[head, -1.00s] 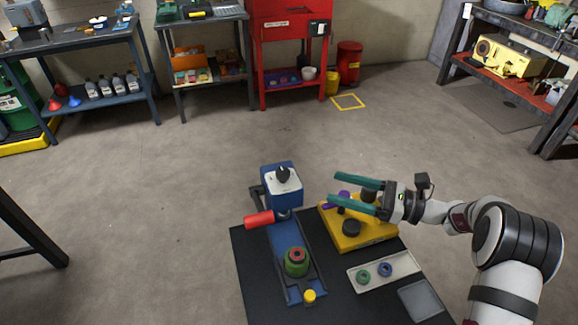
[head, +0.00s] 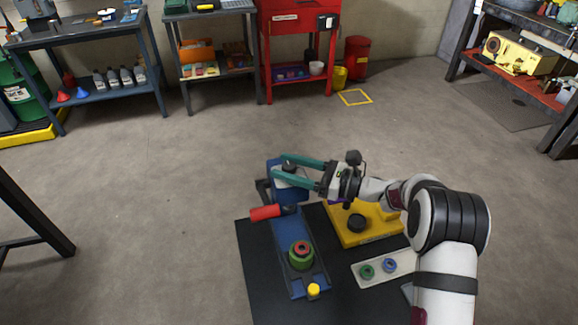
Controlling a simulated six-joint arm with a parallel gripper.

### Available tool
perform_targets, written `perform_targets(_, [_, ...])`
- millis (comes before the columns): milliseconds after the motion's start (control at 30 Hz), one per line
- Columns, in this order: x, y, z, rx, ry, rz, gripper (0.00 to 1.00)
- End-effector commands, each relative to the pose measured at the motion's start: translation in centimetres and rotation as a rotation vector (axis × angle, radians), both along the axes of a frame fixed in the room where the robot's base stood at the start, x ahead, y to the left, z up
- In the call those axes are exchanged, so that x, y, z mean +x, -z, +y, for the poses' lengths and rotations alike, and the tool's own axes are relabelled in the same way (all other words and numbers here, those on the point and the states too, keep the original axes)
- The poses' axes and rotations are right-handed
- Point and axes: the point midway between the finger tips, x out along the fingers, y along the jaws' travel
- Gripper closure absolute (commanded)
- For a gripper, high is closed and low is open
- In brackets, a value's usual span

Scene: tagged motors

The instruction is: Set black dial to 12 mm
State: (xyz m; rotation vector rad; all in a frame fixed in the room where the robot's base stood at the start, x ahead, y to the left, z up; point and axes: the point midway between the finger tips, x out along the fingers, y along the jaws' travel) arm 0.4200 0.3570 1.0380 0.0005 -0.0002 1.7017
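The black dial (head: 289,168) sits on the white plate on top of the blue press head (head: 292,195), in the head view. My gripper (head: 279,168) reaches in from the right, with its two green fingers apart over the press head. The dial shows between the fingers; I cannot tell if either finger touches it. The dial's pointer and any scale marks are too small to read. The lower finger hides part of the white plate.
A red handle (head: 265,212) sticks out left of the press. A green part with a red ring (head: 301,254) stands on the press base. A yellow fixture (head: 349,239) with a black knob (head: 357,223) and a pale tray (head: 366,281) with two rings are to the right.

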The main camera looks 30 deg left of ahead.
Motion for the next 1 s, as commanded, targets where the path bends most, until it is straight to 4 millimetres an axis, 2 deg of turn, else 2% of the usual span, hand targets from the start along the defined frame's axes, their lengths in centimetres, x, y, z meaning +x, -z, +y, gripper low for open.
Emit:
perform_targets(33, [0.00, 0.00, -0.01, 0.000, 0.000, 0.000, 0.54])
perform_targets(300, [-0.02, 0.00, -0.02, 0.000, -0.001, 0.000, 1.00])
perform_targets(667, [-0.10, -0.04, -0.02, -0.001, 0.039, 0.002, 1.00])
perform_targets(1000, [-0.18, 0.00, 0.01, -0.003, 0.275, 0.003, 1.00])
